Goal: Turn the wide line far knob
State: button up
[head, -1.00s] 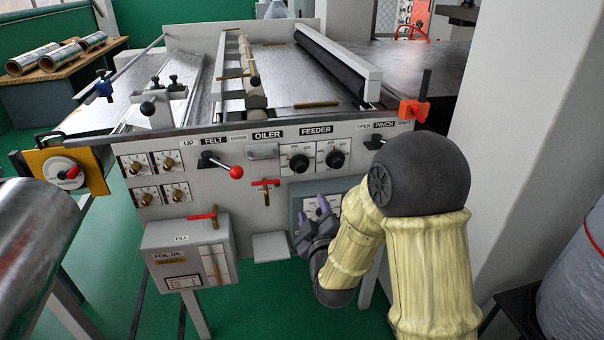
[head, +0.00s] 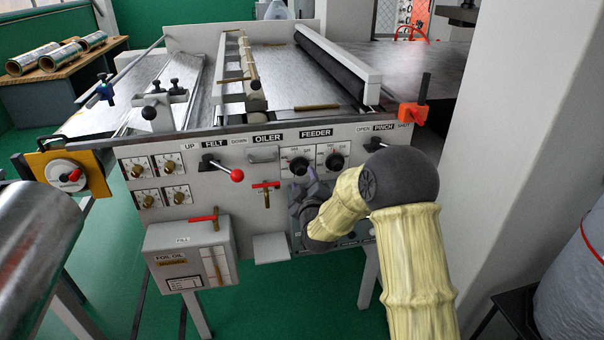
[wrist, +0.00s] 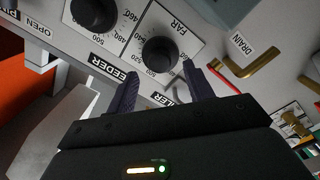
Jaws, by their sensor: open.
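The black far knob (wrist: 160,55) sits on a white dial plate marked FAR with numbers around it. In the head view it is the left black knob (head: 299,166) under the FEEDER label. My gripper (wrist: 159,72) is open, with its two dark fingers reaching towards the panel on either side of the knob's lower edge in the wrist view. Nothing is held, and contact with the knob cannot be made out. In the head view my gripper (head: 306,183) is just below the left knob, partly hidden by my forearm.
A second black knob (head: 334,161) stands close to the right. A brass drain handle (wrist: 250,66) and a red-ended handle (head: 266,186) are near my gripper. The red-balled felt lever (head: 236,174) is further left. A grey foil oil box (head: 190,255) juts out below left.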

aim_at(301, 172)
jog(key=shift+x, duration=1.9)
jog(key=c, duration=1)
